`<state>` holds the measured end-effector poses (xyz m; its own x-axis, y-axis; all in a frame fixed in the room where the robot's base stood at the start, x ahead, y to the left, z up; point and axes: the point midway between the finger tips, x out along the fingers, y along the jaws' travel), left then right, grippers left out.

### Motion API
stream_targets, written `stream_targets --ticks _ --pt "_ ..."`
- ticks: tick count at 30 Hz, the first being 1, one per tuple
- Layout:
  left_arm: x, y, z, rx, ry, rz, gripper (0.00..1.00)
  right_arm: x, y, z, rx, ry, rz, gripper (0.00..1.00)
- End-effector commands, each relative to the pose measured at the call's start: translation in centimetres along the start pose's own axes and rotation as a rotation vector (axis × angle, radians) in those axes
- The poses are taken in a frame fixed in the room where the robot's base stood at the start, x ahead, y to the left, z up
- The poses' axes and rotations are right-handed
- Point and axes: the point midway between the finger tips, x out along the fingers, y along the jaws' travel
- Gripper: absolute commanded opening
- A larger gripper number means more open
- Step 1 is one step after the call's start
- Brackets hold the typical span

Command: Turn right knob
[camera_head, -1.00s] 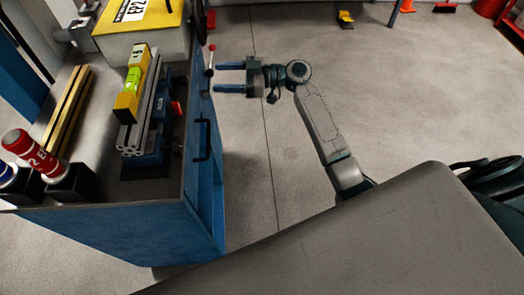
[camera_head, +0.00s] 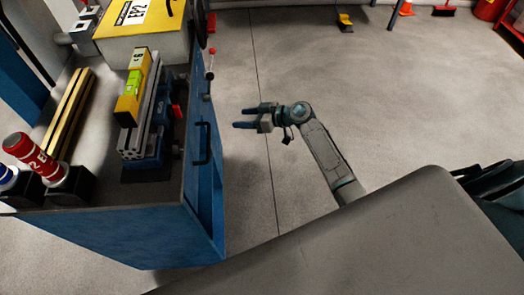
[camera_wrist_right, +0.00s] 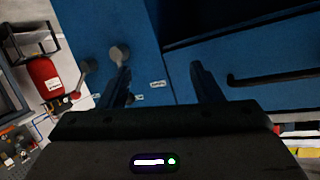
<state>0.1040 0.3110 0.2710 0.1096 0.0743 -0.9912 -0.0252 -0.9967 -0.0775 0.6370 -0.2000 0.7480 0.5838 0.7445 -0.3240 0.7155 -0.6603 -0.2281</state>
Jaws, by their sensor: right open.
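A round grey knob (camera_wrist_right: 119,53) stands on the blue cabinet front in the right wrist view, just beyond the tip of the left-hand finger. A grey hub with a lever ending in a red ball (camera_wrist_right: 75,95) is further left; the lever also shows in the head view (camera_head: 211,62) on the cabinet side. My right gripper (camera_head: 241,117) is open and empty in the head view, apart from the cabinet, to the right of its dark handle. Its two fingers (camera_wrist_right: 160,66) are spread in the right wrist view, with blue panel between them. My left gripper is out of view.
A dark handle (camera_wrist_right: 275,75) is right of my fingers.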

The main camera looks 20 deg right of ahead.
Motion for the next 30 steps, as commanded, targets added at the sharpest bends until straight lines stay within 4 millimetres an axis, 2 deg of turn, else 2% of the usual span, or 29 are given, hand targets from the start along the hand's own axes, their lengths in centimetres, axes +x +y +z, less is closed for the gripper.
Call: stream_targets --ticks 3,18,24,30 --pt "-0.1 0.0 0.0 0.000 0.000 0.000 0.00 0.1 0.5 2.5 0.044 -0.039 0.034 0.59" --pt "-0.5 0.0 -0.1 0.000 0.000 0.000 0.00 -0.3 1.9 12.3 0.193 -0.192 0.179 0.59" --pt "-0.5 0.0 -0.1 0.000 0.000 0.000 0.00 -0.6 2.1 15.0 0.229 -0.233 0.219 0.59" --pt "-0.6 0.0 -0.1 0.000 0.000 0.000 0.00 -0.8 2.1 16.2 0.244 -0.251 0.237 0.59"
